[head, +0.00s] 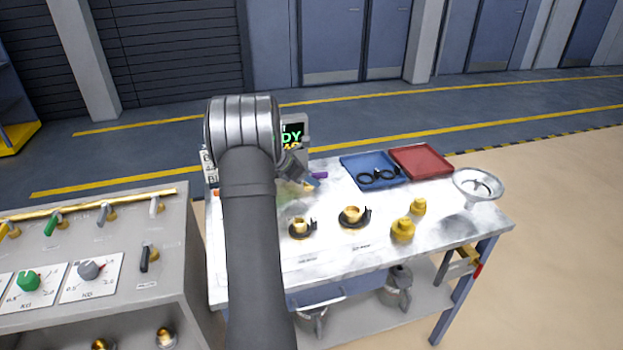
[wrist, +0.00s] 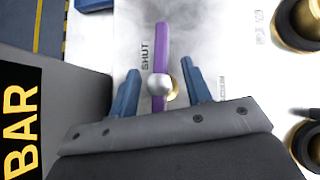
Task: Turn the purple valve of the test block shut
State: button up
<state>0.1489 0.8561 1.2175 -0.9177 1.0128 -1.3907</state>
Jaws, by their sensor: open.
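The purple valve (wrist: 162,45) shows in the wrist view as a long straight purple lever across a round silver-and-brass hub. The lever runs nearly up and down in that picture, its far part beside the printed word SHUT. Another label near the right finger is partly hidden. In the head view only a bit of the purple lever (head: 320,175) shows past my gripper (head: 311,181). My gripper (wrist: 163,76) is open, its two blue fingers either side of the hub and near lever end, with gaps to both. I cannot tell its height over the lever.
A display (head: 292,134) stands behind my gripper; a grey box with BAR lettering (wrist: 22,120) is close on the left in the wrist view. Brass fittings (head: 352,216) stand front right. A blue tray (head: 350,160), red tray (head: 438,168) and funnel (head: 478,186) are farther right.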

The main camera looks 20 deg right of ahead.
jog(key=shift+d+f, duration=0.45)
jog(key=shift+d, duration=0.05)
grip_shut()
jog(key=c, duration=1)
grip_release()
jog(key=shift+w+n+t, duration=0.15)
jog(key=shift+n+t, duration=0.35)
jog(key=shift+n, duration=0.2)
jog(key=c, duration=1)
grip_release()
jog(key=c, duration=1)
grip_release()
grip_release()
jog(key=shift+a, duration=0.1)
